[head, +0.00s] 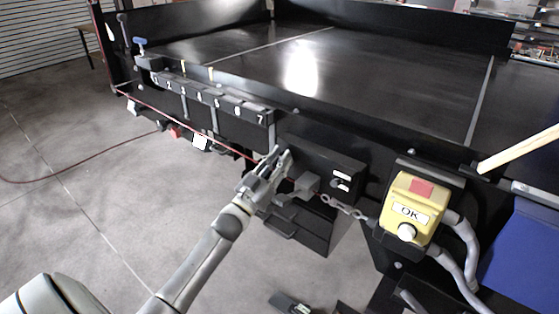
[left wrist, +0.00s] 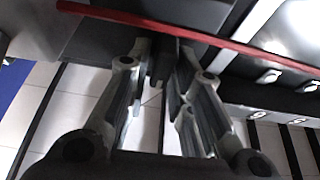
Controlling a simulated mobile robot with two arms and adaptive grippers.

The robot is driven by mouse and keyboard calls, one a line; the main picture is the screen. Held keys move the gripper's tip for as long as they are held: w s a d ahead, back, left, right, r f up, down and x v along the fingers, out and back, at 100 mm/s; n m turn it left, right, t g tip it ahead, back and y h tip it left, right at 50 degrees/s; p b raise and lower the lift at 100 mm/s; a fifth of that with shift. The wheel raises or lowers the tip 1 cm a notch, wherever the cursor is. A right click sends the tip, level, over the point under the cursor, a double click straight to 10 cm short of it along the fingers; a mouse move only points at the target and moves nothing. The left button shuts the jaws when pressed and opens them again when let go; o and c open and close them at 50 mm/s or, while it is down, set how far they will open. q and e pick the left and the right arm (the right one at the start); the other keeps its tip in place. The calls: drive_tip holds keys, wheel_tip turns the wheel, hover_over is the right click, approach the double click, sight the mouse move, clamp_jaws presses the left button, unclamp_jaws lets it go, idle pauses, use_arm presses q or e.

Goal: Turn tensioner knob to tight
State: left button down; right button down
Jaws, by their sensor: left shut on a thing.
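My left gripper (head: 284,158) reaches in from the lower left to the conveyor's front side, just right of the numbered strip. It is shut on a small dark part, which its fingers mostly hide in the head view. In the left wrist view the two fingers (left wrist: 160,75) stand on either side of this dark part (left wrist: 158,62). I cannot tell from its shape whether it is the tensioner knob, or how far it is turned. A blue-handled knob (head: 141,42) stands at the far left corner of the conveyor, away from the gripper. My right gripper is not in view.
The numbered strip (head: 212,95) runs along the conveyor edge (head: 390,135). A red cord (head: 190,130) runs below it and crosses close to the fingers (left wrist: 200,35). The floor at left is mostly clear.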

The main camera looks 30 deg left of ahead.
use_arm(q)
drive_tip(key=shift+m+h, duration=0.4)
drive_tip(key=shift+m, duration=0.2)
drive_tip(key=m+g+h, duration=0.2)
drive_tip(key=m, duration=0.5)
drive_tip(key=m+g+h, duration=0.2)
drive_tip(key=m, duration=0.5)
drive_tip(key=m+g+h, duration=0.1)
drive_tip(key=m+g, duration=0.1)
drive_tip(key=m, duration=0.5)
drive_tip(key=shift+d+f+h, duration=0.3)
drive_tip(key=shift+h, duration=0.1)
drive_tip(key=shift+m+g, duration=0.3)
drive_tip(key=c, duration=1.4)
unclamp_jaws()
drive_tip(key=shift+c, duration=0.2)
drive_tip(key=v, duration=1.2)
